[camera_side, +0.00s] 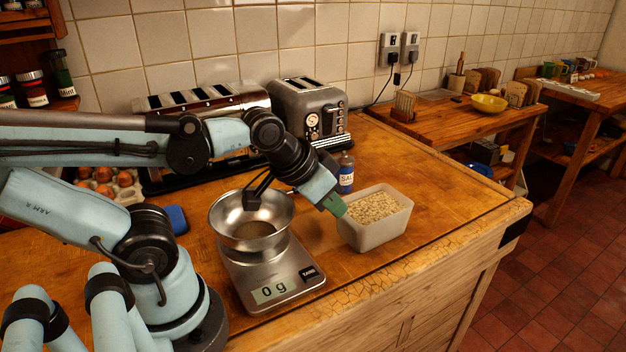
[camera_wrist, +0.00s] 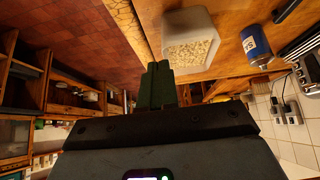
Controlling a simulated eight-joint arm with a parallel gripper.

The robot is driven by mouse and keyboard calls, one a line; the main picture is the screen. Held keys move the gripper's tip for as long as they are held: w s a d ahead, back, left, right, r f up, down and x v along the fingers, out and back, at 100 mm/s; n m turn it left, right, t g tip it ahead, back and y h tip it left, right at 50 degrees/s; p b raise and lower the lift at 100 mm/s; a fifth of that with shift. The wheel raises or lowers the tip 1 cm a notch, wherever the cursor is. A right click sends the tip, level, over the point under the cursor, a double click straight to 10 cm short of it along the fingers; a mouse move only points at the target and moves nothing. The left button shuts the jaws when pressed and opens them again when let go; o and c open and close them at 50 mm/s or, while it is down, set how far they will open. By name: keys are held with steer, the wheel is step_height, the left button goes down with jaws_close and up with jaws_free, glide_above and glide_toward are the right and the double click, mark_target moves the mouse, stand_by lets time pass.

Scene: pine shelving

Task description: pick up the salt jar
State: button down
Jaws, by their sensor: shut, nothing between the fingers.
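My gripper (camera_side: 338,208) has green fingers and is shut and empty. It is at the left edge of the white tub, in front of the salt jar and apart from it. In the wrist view the closed fingers (camera_wrist: 158,82) point towards the tub.
The white tub (camera_side: 378,238) holds pale beans or grains. A scale (camera_side: 270,292) reading 0 g carries a metal bowl (camera_side: 222,218) left of my gripper. Two toasters (camera_side: 310,112) stand behind. The counter right of the jar is clear.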

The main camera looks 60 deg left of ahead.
steer(key=shift+c, duration=1.1)
jaws_free()
steer(key=shift+w, duration=0.1)
steer(key=m+t+h, duration=0.5)
steer(key=h, duration=0.1)
glide_toward(350, 168)
steer(key=a, duration=0.3)
steer(key=x, duration=1.2)
steer(key=shift+d+f, duration=0.1)
steer(key=shift+f, duration=0.15)
